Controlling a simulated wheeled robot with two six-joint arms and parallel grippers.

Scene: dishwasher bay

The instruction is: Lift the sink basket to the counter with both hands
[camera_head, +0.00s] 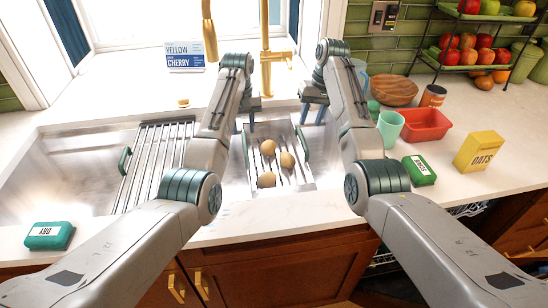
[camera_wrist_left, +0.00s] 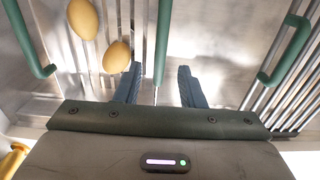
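The sink basket (camera_head: 308,180) sits in the sink with three round tan items (camera_head: 268,147) in it. It has a green handle (camera_head: 245,150) on the left and another (camera_head: 302,139) on the right. My left gripper (camera_head: 245,124) is open at the left handle. In the left wrist view this handle (camera_wrist_left: 163,40) runs between the two separated fingers (camera_wrist_left: 160,88), with visible gaps on both sides. My right gripper (camera_head: 312,115) is open near the far end of the right handle. Whether its fingers straddle that handle is unclear.
A metal drying rack (camera_head: 150,165) with a green handle lies left of the basket. A gold faucet (camera_head: 265,60) stands behind. Right of the sink are cups (camera_head: 390,128), a red tub (camera_head: 425,125) and a green box (camera_head: 419,170). The front counter strip (camera_head: 270,218) is clear.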

